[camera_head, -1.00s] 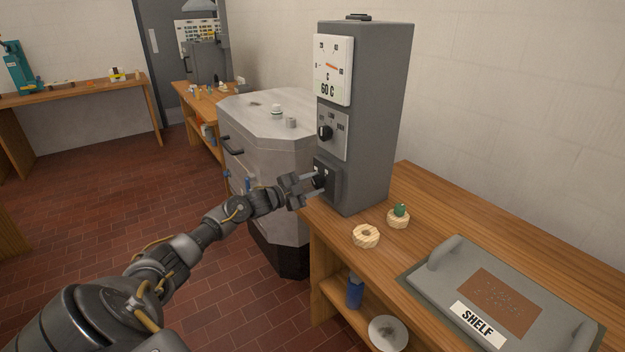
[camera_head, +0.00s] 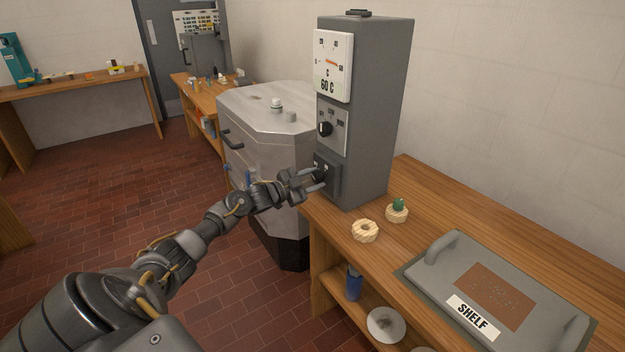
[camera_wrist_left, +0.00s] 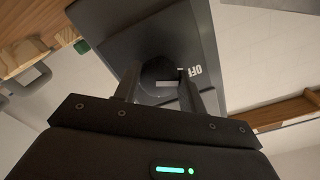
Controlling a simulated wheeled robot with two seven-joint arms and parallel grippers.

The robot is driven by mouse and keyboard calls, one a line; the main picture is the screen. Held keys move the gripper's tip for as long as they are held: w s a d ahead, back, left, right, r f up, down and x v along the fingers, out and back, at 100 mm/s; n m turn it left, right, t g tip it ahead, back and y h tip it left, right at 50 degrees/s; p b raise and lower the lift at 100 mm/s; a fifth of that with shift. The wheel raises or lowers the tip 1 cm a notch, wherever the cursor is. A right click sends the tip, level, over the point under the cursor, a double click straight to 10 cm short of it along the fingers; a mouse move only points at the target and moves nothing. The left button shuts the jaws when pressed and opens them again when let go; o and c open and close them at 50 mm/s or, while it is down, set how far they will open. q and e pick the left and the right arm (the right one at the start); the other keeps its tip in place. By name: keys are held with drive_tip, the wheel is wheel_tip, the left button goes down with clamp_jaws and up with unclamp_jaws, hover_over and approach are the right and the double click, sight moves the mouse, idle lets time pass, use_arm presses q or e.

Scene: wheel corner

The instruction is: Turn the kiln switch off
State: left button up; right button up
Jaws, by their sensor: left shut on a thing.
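The kiln switch (camera_wrist_left: 158,72) is a dark round knob on a dark plate, low on the front of the grey control box (camera_head: 372,110). In the left wrist view the word OFF (camera_wrist_left: 195,71) shows beside the knob, with a small light bar on the knob. My left gripper (camera_head: 317,180) is shut on the knob, one finger on each side of it. The fingers hide part of the switch in the head view. Above it are a three-position selector (camera_head: 325,129) and a dial marked 60 C (camera_head: 332,66). My right gripper is not in view.
The grey octagonal kiln (camera_head: 262,150) stands left of the box. The floor (camera_head: 80,200) at left is clear.

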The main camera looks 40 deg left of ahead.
use_arm(q)
drive_tip(key=o, duration=0.8)
drive_tip(key=shift+o, duration=0.9)
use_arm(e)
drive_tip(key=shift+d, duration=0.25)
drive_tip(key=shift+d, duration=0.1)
use_arm(q)
drive_tip(key=v, duration=1.1)
drive_tip(key=shift+b, duration=0.4)
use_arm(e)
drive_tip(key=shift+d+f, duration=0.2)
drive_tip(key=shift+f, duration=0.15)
